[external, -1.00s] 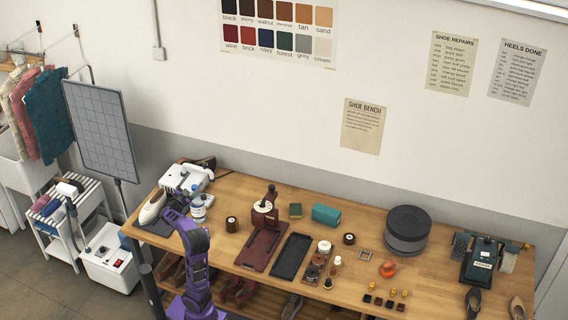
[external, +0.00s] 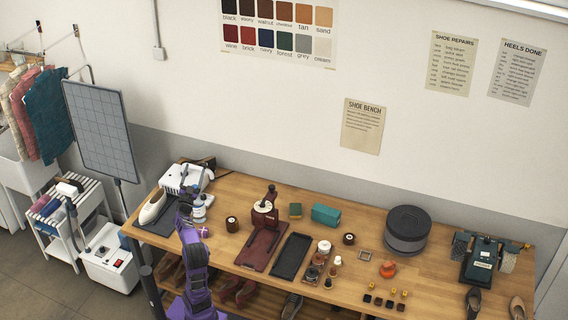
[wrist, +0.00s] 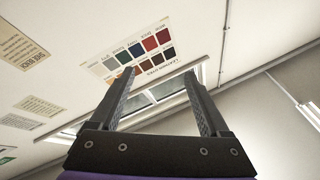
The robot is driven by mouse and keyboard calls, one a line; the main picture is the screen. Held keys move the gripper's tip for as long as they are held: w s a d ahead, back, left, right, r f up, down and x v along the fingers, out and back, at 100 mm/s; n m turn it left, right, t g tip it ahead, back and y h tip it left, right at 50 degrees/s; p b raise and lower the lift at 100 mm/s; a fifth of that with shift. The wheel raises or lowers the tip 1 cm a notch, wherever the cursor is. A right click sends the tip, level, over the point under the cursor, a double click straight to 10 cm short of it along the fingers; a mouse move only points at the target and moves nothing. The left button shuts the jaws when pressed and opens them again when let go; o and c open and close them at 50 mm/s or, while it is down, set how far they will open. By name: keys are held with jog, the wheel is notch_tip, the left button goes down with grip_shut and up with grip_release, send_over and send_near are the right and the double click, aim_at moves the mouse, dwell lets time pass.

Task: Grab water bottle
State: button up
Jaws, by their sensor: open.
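In the external view my purple arm rises in front of the bench, just beside the bottle. My gripper (wrist: 160,92) shows in the wrist view with its two dark fingers spread wide and nothing between them. The wrist camera looks up at the wall and ceiling, so the bottle is not in that view. My gripper's fingertips are hard to make out in the external view.
A white machine (external: 183,178) stands behind the bottle, and an iron (external: 153,207) lies to its left. A small brown spool (external: 232,224), a dark red tray (external: 262,248) and a black tray (external: 291,257) lie to the right. A colour chart (wrist: 140,58) hangs on the wall.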

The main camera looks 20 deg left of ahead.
aim_at(194, 185)
jog(key=w+a+f+n+g+y, duration=0.1)
jog(key=w+a+f+n+g, duration=0.15)
jog(key=f, duration=0.75)
jog(key=w+a+f+n+g+y, duration=0.2)
jog(key=w+f+n, duration=0.15)
jog(key=f, duration=0.65)
jog(key=w+a+f+n+g+y, duration=0.1)
jog(key=w+a+f+n+g, duration=0.15)
jog(key=f, duration=0.75)
notch_tip(194, 185, up, 2)
jog(key=s+d+n+g+y+b, duration=0.1)
jog(key=s+d+n+g+y, duration=0.1)
jog(key=s+d+n+y, duration=0.1)
jog(key=x, duration=1.2)
jog(key=shift+w+a+r, duration=0.15)
jog(key=shift+w, duration=0.05)
jog(key=shift+x, duration=2.65)
jog(key=shift+w, duration=0.1)
grip_shut()
jog(key=shift+d, duration=0.25)
